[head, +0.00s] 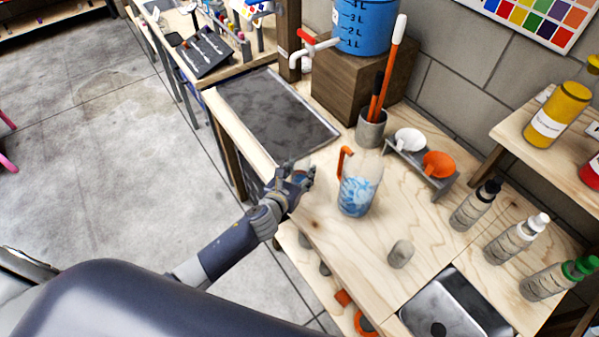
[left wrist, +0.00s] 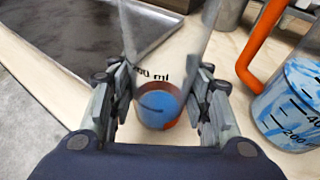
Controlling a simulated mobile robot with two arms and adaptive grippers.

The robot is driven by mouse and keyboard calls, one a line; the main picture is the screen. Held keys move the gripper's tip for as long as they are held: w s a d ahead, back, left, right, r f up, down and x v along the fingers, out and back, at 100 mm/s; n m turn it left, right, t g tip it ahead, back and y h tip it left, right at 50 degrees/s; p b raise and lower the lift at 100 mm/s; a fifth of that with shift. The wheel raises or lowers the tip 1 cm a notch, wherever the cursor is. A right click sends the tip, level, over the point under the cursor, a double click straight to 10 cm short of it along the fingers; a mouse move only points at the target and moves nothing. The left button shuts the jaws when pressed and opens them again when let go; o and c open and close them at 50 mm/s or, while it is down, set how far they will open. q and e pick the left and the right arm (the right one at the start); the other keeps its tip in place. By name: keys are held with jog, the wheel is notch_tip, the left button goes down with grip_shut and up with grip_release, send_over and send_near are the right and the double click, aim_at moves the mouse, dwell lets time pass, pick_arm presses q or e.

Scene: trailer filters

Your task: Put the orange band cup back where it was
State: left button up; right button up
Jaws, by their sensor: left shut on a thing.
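My left gripper (head: 303,176) is shut on a clear cup near the left edge of the wooden workbench, just left of the pitcher. In the left wrist view the cup (left wrist: 158,106) sits between both fingers (left wrist: 160,92). It has a dark "ml" marking, blue at its lower part and an orange-red band partly showing around the blue. In the head view the fingers hide most of the cup. I cannot tell whether its base touches the bench. My right gripper is not in view.
A clear pitcher (head: 357,192) with an orange handle and blue contents stands close by. A dark metal tray (head: 275,115) lies behind. A small grey cup (head: 400,254), a rack with funnels (head: 438,165), several bottles (head: 474,206) and a sink (head: 455,305) are to the right.

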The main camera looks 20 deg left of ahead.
pick_arm(q)
jog(key=shift+f, duration=0.1)
jog(key=shift+f, duration=0.15)
jog(key=o, duration=1.3)
jog(key=shift+s+r, duration=0.1)
jog(key=shift+r, duration=0.15)
jog(key=v, duration=1.1)
jog(key=shift+s+r, duration=0.15)
jog(key=shift+s, duration=0.25)
jog(key=shift+a, duration=0.1)
